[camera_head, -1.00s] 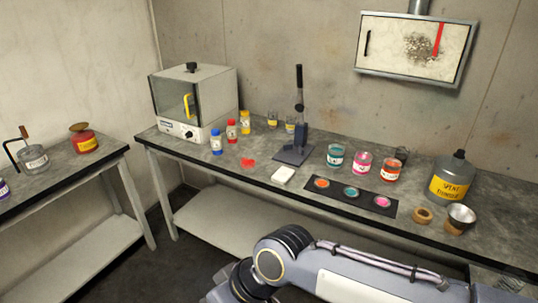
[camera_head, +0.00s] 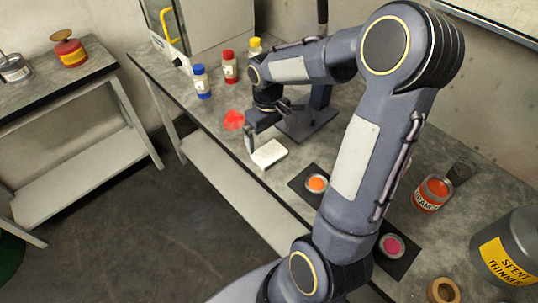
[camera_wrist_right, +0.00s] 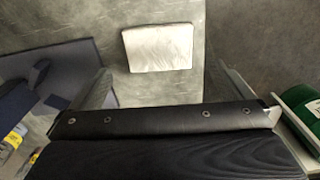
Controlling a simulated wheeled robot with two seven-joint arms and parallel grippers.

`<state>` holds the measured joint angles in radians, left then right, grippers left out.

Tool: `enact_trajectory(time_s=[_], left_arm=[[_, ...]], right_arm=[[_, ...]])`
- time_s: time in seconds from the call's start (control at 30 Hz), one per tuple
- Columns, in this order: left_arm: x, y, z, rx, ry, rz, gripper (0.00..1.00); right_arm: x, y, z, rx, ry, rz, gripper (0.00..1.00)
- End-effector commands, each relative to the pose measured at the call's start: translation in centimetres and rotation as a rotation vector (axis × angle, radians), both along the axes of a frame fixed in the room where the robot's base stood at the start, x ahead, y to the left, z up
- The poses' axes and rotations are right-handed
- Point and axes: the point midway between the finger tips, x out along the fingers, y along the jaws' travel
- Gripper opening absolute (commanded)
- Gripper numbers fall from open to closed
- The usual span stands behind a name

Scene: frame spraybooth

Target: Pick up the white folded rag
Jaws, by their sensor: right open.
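The white folded rag (camera_head: 269,153) lies flat near the front edge of the grey workbench. It also shows in the right wrist view (camera_wrist_right: 157,48), whole and uncovered, ahead of the jaws. My right gripper (camera_head: 267,127) is open and empty just above and behind the rag, with its fingers spread apart. One finger comes down close to the rag's left end; I cannot tell whether it touches. My left gripper is not in view.
A red splat (camera_head: 234,120) lies left of the rag. Blue (camera_head: 202,82) and red (camera_head: 229,67) bottles stand further back. A black mat with an orange paint pot (camera_head: 317,184) lies to the right. The spent thinner can (camera_head: 508,250) stands far right.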

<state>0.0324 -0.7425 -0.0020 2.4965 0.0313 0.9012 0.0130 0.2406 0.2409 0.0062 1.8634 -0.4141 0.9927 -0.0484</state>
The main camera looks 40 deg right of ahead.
Motion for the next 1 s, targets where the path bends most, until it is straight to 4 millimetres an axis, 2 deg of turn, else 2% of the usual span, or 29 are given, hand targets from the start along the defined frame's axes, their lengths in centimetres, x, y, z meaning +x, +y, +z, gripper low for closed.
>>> enact_trajectory(time_s=[0.5, 0.77, 1.0], left_arm=[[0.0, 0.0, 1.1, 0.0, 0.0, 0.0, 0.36], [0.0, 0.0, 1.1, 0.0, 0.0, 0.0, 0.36], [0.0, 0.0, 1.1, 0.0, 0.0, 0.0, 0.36]], right_arm=[[-0.9, 0.0, -6.5, 0.003, 0.004, -0.001, 1.0], [-0.8, 0.0, -6.9, 0.002, 0.0, -0.001, 1.0], [-0.8, 0.0, -6.8, 0.002, 0.0, -0.001, 0.71]])
